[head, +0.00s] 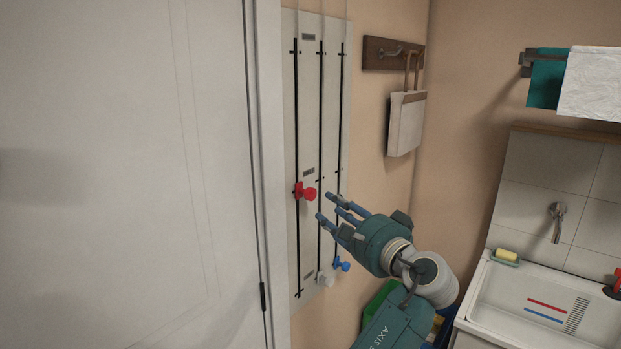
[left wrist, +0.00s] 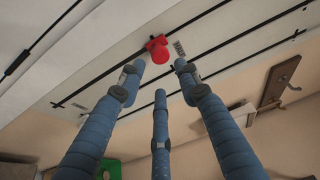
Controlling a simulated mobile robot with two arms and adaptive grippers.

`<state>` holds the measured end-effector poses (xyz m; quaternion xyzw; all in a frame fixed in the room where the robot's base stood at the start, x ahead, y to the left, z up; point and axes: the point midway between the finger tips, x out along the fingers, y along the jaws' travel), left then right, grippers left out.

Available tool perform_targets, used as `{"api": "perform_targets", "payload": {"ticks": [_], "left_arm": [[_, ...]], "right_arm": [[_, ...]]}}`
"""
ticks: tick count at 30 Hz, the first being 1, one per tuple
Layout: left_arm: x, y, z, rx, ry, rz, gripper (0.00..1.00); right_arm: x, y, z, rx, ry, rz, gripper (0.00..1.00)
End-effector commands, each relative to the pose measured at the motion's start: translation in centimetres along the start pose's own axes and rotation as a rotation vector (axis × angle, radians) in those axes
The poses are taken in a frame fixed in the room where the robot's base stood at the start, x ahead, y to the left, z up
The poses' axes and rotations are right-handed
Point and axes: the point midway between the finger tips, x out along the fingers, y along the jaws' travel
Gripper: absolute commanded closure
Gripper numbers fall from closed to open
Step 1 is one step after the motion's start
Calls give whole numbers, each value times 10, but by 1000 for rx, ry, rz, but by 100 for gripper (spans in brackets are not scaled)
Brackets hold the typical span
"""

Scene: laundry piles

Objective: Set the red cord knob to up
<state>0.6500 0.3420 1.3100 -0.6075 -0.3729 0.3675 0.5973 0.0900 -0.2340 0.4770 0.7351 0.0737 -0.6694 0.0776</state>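The red cord knob (head: 309,193) sits on the left black slot of a pale wall panel (head: 309,80), a little below the slot's middle. In the left wrist view the red knob (left wrist: 158,49) shows just beyond the fingertips, between the two outer fingers. My left gripper (head: 326,205) is open, its blue fingers pointing left toward the knob. I see no clear contact with the knob. A small label plate lies beside the knob. My right gripper is not in view.
A blue knob (head: 341,265) and a white knob (head: 326,279) sit low on the other slots. A white door (head: 120,170) is left of the panel. A hook rail (head: 376,55) with a hanging bag (head: 406,125) and a sink (head: 540,300) are to the right.

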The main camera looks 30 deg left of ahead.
Motion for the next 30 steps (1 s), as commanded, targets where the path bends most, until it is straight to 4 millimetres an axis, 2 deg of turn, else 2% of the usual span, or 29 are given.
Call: {"api": "perform_targets", "payload": {"ticks": [5,15,18,24,30], "left_arm": [[15,-4,1,22,1,-3,66],[78,-5,1,20,1,-2,66],[92,-4,1,20,1,-3,66],[106,-1,1,17,3,-1,66],[108,0,0,15,3,-1,66]], "right_arm": [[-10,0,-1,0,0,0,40],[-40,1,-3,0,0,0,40],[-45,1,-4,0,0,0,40],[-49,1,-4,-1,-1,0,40],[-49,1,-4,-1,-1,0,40]]}}
